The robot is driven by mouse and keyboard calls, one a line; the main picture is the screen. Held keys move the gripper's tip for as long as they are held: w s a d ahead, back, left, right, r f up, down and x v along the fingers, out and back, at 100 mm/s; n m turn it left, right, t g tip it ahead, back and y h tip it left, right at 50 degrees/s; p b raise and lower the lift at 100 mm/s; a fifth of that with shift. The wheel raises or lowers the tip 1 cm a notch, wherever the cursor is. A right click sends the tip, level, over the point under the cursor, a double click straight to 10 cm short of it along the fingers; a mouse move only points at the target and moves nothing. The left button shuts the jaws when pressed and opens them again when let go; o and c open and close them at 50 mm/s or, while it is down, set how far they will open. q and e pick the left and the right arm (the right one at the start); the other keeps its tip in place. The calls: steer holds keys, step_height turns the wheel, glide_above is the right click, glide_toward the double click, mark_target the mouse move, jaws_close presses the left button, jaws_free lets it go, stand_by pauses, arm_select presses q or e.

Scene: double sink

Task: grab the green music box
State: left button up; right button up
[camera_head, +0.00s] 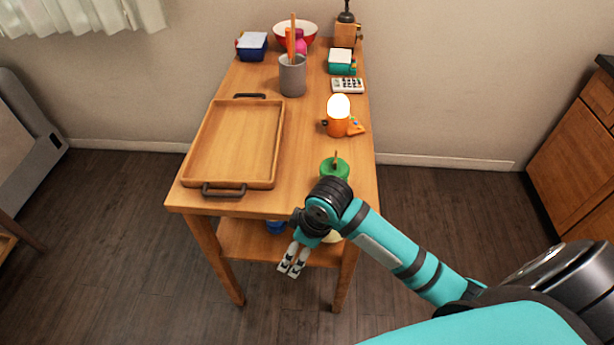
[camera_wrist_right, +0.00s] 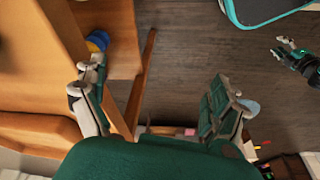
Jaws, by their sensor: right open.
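A round green object (camera_head: 334,168) with a short upright stick sits near the table's front right corner, its lower part hidden behind my right arm. It may be the green music box; I cannot be sure. A teal-green box with a white top (camera_head: 341,62) stands farther back on the right. My right gripper (camera_head: 293,261) points down in front of the table's front edge, below the tabletop. In the right wrist view it is open and empty (camera_wrist_right: 158,108). What seems to be my left gripper (camera_wrist_right: 298,60) shows small at that view's right edge, its jaws unclear.
A wooden tray (camera_head: 277,140) takes up the left of the tabletop. A lit orange lamp (camera_head: 338,125), a remote-like white pad (camera_head: 348,86), a grey cup (camera_head: 292,76), a red bowl (camera_head: 310,30) and a blue box (camera_head: 251,48) stand behind. A lower shelf (camera_head: 245,238) holds a blue item.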

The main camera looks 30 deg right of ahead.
steer(key=w+d+r+n, duration=0.1)
steer(key=w+r+n, duration=0.1)
steer(key=w+r, duration=0.15)
step_height(320, 180, up, 20)
steer(key=n+g+h, duration=0.1)
steer(key=g+h, duration=0.1)
glide_above(335, 173)
steer(key=w+d, duration=0.2)
steer(key=f+p, duration=0.1)
steer(key=f, duration=0.5)
steer(key=f+p, duration=0.1)
steer(key=f, duration=0.5)
steer(key=shift+s+a, duration=0.15)
steer(key=shift+a, duration=0.05)
steer(key=f, duration=0.1)
steer(key=f+p, duration=0.1)
steer(key=f, duration=0.2)
steer(key=shift+a+f+p, duration=0.1)
steer(key=shift+a+p, duration=0.15)
steer(key=shift+p, duration=0.05)
steer(key=shift+f, duration=0.6)
arm_select(q)
steer(key=r, duration=0.1)
steer(key=a+r, duration=0.1)
steer(key=r, duration=0.1)
steer(key=shift+s+a+r, duration=0.15)
steer(key=shift+s+r, duration=0.2)
steer(key=shift+s, duration=0.05)
arm_select(e)
steer(key=c, duration=1.2)
